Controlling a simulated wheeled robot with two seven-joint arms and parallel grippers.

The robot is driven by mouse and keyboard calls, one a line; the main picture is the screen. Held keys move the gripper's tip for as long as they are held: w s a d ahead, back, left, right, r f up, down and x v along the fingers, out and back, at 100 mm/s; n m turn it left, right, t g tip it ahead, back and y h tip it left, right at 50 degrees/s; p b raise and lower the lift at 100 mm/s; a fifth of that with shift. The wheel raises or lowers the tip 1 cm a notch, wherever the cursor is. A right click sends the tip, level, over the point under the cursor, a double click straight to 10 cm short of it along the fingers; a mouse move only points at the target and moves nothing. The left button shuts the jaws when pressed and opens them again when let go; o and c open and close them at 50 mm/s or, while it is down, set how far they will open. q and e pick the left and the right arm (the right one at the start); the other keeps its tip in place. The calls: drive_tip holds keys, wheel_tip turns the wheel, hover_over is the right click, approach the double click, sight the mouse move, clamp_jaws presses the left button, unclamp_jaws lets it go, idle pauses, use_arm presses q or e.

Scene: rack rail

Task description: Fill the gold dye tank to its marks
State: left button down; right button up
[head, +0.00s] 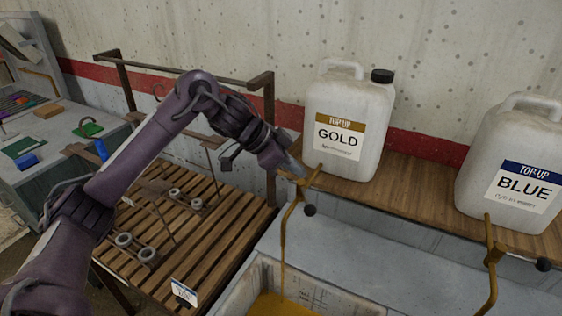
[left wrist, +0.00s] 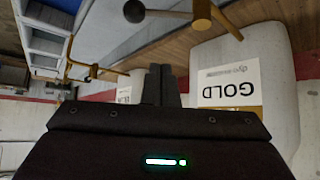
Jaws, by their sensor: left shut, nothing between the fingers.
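The white GOLD jug (head: 349,125) stands on the wooden shelf, with a brass tap (head: 293,205) and a black ball-ended lever (head: 310,210) at its front. A thin gold line runs from the spout down to gold liquid (head: 275,305) in the grey tank (head: 245,285). Faint lines show on the tank's inner wall, too small to read. My left gripper (head: 291,170) is shut and empty beside the tap's top; contact cannot be told. In the left wrist view, upside down, its fingers (left wrist: 161,85) are together, below the lever's black ball (left wrist: 134,11) and beside the GOLD label (left wrist: 229,82). My right gripper is out of view.
A white BLUE jug (head: 520,165) with its own tap (head: 491,265) stands to the right on the shelf (head: 420,190). A slatted wooden rack (head: 225,240) with rings and rods is at left. A grey bench (head: 60,130) with coloured items stands far left.

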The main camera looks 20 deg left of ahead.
sight(308, 200)
use_arm(q)
drive_tip(key=d, duration=0.1)
drive_tip(key=d+f+p, duration=0.1)
drive_tip(key=w+d+f, duration=0.1)
drive_tip(key=shift+w+d+f+p, duration=0.1)
drive_tip(key=shift+d+f+p, duration=0.15)
drive_tip(key=shift+d+p, duration=0.05)
drive_tip(key=f+p, duration=0.2)
drive_tip(key=f, duration=0.1)
drive_tip(key=f+p, duration=0.2)
drive_tip(key=shift+a+f, duration=0.2)
drive_tip(key=shift+a, duration=0.1)
drive_tip(key=shift+w, duration=0.1)
drive_tip(key=shift+w, duration=0.1)
